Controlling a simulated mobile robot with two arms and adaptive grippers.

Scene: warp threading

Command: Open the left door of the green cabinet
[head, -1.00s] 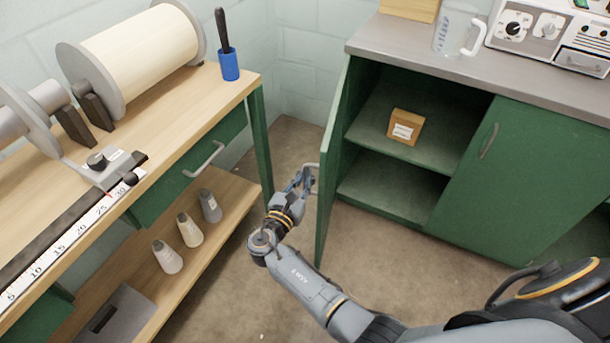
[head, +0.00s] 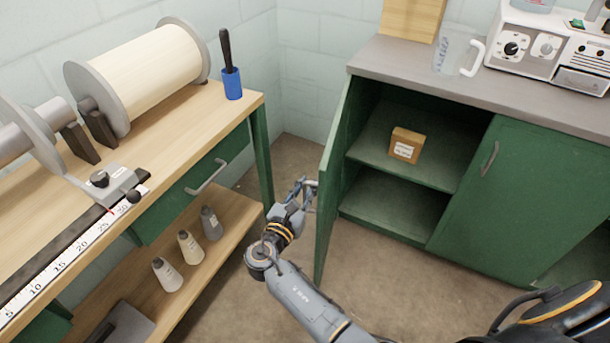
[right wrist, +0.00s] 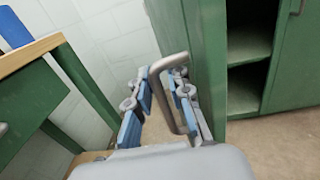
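The green cabinet (head: 545,215) stands at the right in the head view. Its left door (head: 333,190) is swung wide open, seen nearly edge-on, and shows in the right wrist view (right wrist: 190,35). The door's grey handle (right wrist: 177,65) is on its outer face. My right gripper (head: 303,192) is at this handle. In the right wrist view its fingers (right wrist: 165,105) are apart, with the handle bar between them, close to the right finger. Whether they touch it is unclear. My left gripper is not in view.
The open compartment has a shelf (head: 375,150) with a small brown box (head: 406,145). The right door (head: 500,200) is shut. A wooden workbench (head: 190,135) with a green drawer (head: 190,190) stands left of the door, with a strip of floor between. Bottles stand on its lower shelf.

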